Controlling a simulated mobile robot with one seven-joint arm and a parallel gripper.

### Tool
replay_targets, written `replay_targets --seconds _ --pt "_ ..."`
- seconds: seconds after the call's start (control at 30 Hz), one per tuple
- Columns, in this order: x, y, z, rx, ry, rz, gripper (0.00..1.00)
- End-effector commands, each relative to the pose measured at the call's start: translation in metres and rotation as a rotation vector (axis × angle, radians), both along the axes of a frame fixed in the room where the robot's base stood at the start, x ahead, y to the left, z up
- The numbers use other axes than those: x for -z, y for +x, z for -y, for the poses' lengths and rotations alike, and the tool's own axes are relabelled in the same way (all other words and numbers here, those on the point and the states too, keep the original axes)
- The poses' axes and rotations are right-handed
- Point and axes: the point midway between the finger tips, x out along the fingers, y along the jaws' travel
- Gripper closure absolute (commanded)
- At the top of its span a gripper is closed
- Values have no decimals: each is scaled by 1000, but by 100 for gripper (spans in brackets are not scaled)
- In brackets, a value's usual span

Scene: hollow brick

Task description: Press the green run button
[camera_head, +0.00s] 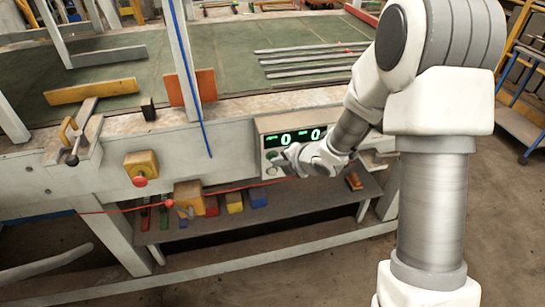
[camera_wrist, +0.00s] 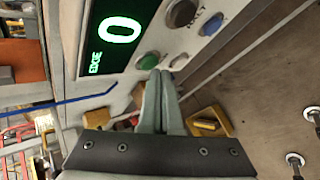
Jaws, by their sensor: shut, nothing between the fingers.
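The control box (camera_head: 262,126) with a green digital display (camera_head: 294,137) is on the front of the bench. The green button (camera_head: 272,157) shows at the left of its panel, beside my gripper (camera_head: 284,160). In the wrist view the green button (camera_wrist: 148,61) lies just beyond the fingertips and partly behind them. My gripper (camera_wrist: 160,73) is shut with nothing held. I cannot tell if the tips touch the button. A pale button (camera_wrist: 179,62), a dark grey button (camera_wrist: 182,13) and a blue button (camera_wrist: 211,24) are nearby on the same panel.
A yellow box with a red knob (camera_head: 140,181) is on the bench front, left of the panel. A red cord (camera_head: 120,210) runs below the panel. Metal bars (camera_head: 310,60) lie on the green bench top.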

Motion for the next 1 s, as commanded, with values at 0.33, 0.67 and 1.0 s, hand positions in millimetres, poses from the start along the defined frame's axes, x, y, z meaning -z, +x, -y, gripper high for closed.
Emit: replay_targets --seconds 0.33,0.67,1.0 --pt "0 4 -1 0 1 1 100" --pt "0 7 -2 0 0 0 100" --pt "0 7 -2 0 1 1 100"
